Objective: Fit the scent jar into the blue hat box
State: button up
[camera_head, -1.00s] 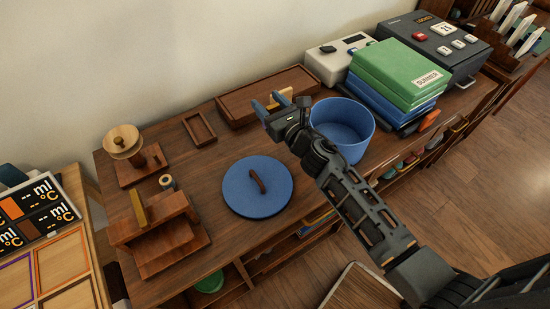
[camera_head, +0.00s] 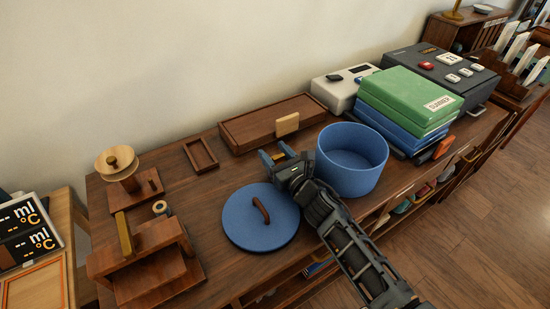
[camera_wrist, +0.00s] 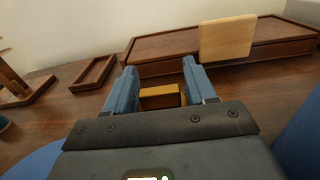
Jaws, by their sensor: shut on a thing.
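The blue hat box (camera_head: 351,160) stands open on the wooden cabinet top, and its inside looks empty in the head view. Its round blue lid (camera_head: 260,217) with a brown handle lies to its left. My gripper (camera_head: 276,157) is just left of the box and behind the lid. In the wrist view its blue fingers (camera_wrist: 160,88) are shut on a small tan and yellow-brown thing (camera_wrist: 161,97). This may be the scent jar, but it is mostly hidden. Part of a blue surface, likely the box, shows at the wrist view's right edge.
A long wooden case (camera_head: 262,126) with a pale block (camera_head: 287,124) lies behind my gripper. A small wooden tray (camera_head: 201,155) is left of it. Green and blue boxes (camera_head: 408,98) are stacked right of the hat box. Wooden stands (camera_head: 152,258) occupy the left end.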

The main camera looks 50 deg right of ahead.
jog(key=shift+f, duration=0.1)
jog(key=o, duration=1.3)
jog(key=shift+s, duration=0.15)
jog(key=b+v, duration=0.3)
jog(key=v, duration=0.7)
jog(key=shift+v, duration=0.9)
jog(key=shift+r, duration=0.2)
